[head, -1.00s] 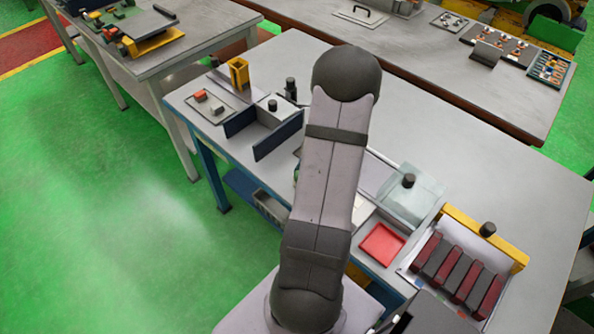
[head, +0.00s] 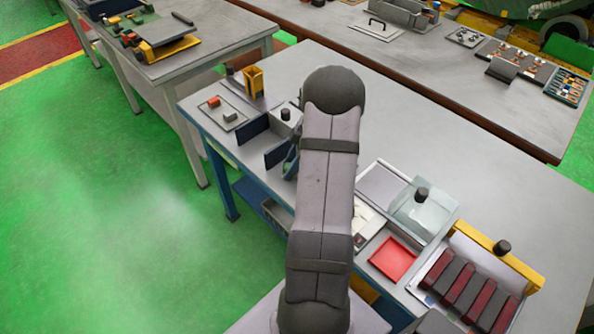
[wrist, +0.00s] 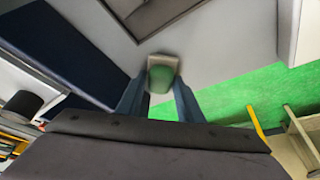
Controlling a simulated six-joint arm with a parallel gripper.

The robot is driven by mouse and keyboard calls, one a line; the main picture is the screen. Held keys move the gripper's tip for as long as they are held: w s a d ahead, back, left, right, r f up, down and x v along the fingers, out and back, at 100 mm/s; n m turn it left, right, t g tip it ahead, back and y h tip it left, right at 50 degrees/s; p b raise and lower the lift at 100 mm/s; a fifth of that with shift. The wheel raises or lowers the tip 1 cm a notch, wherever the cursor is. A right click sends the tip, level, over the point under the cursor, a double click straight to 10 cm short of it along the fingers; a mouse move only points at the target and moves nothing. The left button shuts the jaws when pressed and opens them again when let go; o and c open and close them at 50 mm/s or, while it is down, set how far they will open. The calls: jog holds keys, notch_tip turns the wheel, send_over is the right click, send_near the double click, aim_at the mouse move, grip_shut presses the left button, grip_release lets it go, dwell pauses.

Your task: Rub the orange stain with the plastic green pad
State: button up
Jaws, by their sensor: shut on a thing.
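My gripper (wrist: 160,98) shows in the wrist view with its two blue fingers shut on a small block. The block has a pale grey end and a green face, and I take it to be the green pad (wrist: 162,78). It is held over or near the table edge, with green floor visible beyond; I cannot tell its height. In the head view my own arm hides most of the gripper, and only a blue part shows left of the arm. I cannot make out the orange stain in either view.
Dark blue upright panels (head: 253,129) stand left of my arm, near a tray (head: 242,125) with small blocks and a yellow holder (head: 254,80). Right of my arm are a red tray (head: 393,258), a clear-lidded box (head: 425,215) and a rack of dark bars (head: 470,290). The table's back middle is clear.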

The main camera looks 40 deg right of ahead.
jog(key=shift+r+p, duration=1.8)
jog(key=shift+r, duration=2.35)
